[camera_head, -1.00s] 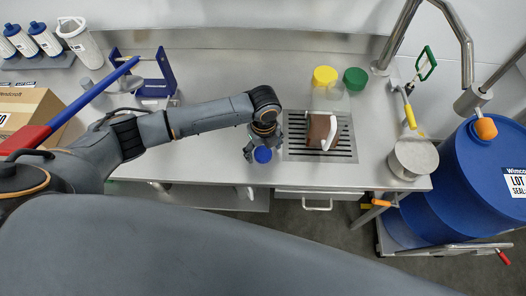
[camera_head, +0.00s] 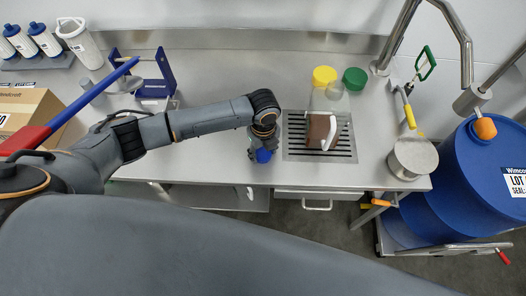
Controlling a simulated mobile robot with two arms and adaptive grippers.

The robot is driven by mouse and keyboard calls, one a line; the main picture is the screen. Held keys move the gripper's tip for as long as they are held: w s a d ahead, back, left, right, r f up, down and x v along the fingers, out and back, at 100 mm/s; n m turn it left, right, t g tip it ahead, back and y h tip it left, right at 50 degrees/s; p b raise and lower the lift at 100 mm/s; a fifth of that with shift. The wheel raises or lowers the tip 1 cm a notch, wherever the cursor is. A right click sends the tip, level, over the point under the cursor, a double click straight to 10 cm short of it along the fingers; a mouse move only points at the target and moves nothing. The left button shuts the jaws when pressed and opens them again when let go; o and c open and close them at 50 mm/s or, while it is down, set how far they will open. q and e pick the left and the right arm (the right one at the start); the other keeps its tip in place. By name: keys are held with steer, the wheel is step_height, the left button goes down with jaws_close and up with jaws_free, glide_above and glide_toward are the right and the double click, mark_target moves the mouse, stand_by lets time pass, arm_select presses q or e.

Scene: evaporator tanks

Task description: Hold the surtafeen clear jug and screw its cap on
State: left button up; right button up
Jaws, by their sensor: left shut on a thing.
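A clear jug (camera_head: 318,104) with brown contents and a white handle stands on the slotted drain grate (camera_head: 345,156) in the head view. Its mouth is hard to make out from above. A blue cap (camera_head: 264,156) is at the front edge of the counter, left of the grate. My left gripper (camera_head: 262,149) reaches down over the blue cap and is shut on it, apart from the jug. Its fingers are small and partly hidden by the wrist. My right gripper is not in view.
A yellow round lid (camera_head: 325,75) and a green one (camera_head: 355,78) are behind the jug. A metal pot (camera_head: 413,157) stands to the right, near a blue drum (camera_head: 480,175). A blue stand (camera_head: 155,80) is at the back left. The counter (camera_head: 225,80) behind my left arm is clear.

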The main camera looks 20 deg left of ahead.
mark_target(264, 154)
arm_select(q)
steer(key=shift+r, duration=0.15)
steer(key=shift+r, duration=0.25)
step_height(264, 154, up, 3)
steer(key=shift+d+f+b, duration=0.15)
steer(key=shift+b, duration=0.25)
steer(key=s+d+r+b, duration=0.1)
steer(key=s+d+r, duration=0.6)
steer(key=d+r, duration=0.2)
steer(key=d, duration=0.2)
steer(key=shift+d+r, duration=0.3)
steer(key=shift+d, duration=0.1)
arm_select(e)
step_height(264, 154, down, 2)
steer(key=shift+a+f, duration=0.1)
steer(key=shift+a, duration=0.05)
arm_select(q)
steer(key=shift+s, duration=0.1)
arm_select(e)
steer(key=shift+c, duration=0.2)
